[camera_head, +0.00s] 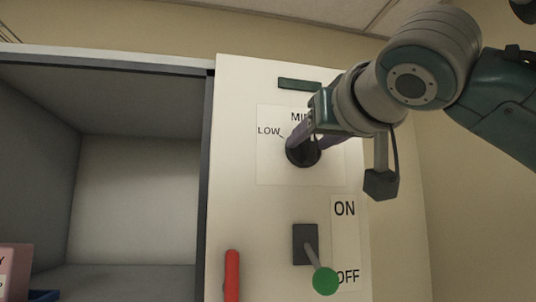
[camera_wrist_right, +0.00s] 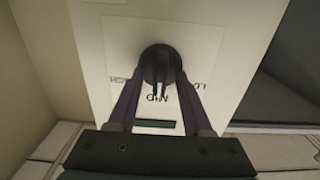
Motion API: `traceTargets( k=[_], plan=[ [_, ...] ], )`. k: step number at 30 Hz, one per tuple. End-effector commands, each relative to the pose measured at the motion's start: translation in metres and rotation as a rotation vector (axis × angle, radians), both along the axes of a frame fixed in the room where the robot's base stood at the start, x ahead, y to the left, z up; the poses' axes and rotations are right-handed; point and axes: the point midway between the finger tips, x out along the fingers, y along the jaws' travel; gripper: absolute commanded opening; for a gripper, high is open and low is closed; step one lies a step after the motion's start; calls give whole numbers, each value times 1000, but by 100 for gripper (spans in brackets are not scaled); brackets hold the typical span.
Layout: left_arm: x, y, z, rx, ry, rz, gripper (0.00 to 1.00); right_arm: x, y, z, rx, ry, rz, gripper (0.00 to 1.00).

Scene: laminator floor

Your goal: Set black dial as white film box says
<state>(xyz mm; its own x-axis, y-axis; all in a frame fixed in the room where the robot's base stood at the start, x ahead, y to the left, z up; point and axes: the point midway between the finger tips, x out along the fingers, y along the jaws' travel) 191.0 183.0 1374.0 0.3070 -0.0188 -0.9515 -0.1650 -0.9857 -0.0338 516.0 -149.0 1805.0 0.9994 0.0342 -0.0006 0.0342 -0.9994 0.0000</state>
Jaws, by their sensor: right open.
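The black dial (camera_head: 303,154) is on the pale panel, under a MID label, with LOW to its left. In the right wrist view the dial (camera_wrist_right: 160,62) appears upside down, between the two purple fingers of my right gripper (camera_wrist_right: 157,78). Its ridge appears to point toward MID, and the label opposite LOW is partly covered. In the head view my right gripper (camera_head: 311,140) is at the dial, its fingers open on either side; I cannot tell whether they touch it. No white film box is recognisable. My left gripper is out of view.
Below the dial, a lever with a green knob (camera_head: 325,281) hangs toward OFF. A red handle (camera_head: 231,275) stands at the panel's lower left. An open grey compartment is left of the panel, with a pinkish box (camera_head: 14,268) at its lower left.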

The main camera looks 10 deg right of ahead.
Motion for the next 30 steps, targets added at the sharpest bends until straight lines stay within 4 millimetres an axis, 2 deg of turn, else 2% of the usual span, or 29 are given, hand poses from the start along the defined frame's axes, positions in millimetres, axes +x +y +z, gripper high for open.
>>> traceTargets(
  k=[4, 17, 30],
  plan=[
    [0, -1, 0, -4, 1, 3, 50, 0, 0, 0, 0, 0, 0, 48],
    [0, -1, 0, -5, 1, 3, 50, 0, 0, 0, -1, 0, 0, 0],
    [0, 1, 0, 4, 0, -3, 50, 0, 0, 0, -4, 0, 1, 0]
  ],
)
